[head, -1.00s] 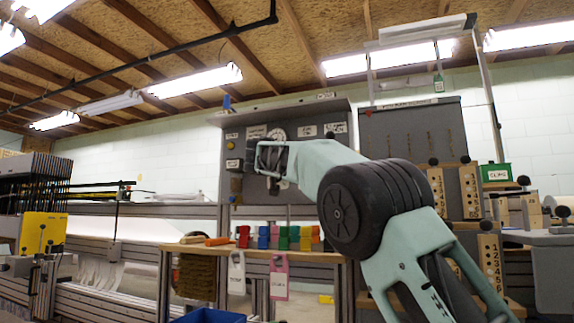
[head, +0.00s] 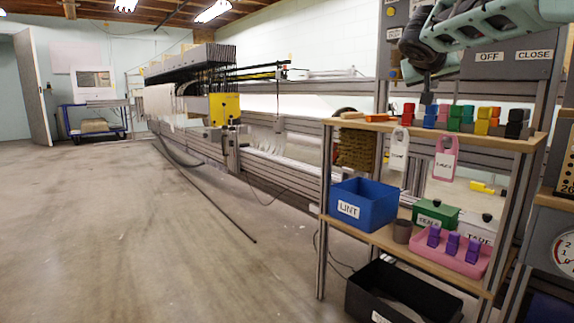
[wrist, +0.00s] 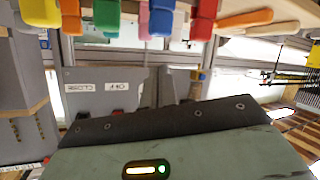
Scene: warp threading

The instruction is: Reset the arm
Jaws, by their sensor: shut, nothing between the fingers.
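My arm enters the head view at the upper right, in front of the grey panel with OFF and CLOSE labels (head: 509,57). My gripper (head: 427,96) points down from the dark wrist, over the wooden top shelf (head: 385,127) near the row of coloured blocks. It is shut and holds nothing; its fingertips are small and partly dark there. Whether it touches a block cannot be told. In the wrist view the scene is upside down: coloured blocks, such as a green one (wrist: 106,15), line the top, and my mint housing fills the bottom. The fingers do not show there.
Below the top shelf are a blue LINT bin (head: 362,204), a green box (head: 436,214), a pink tray (head: 445,255) with purple blocks, and a black bin (head: 395,295). White and pink tags (head: 445,165) hang from the shelf edge. Open floor (head: 140,230) lies left.

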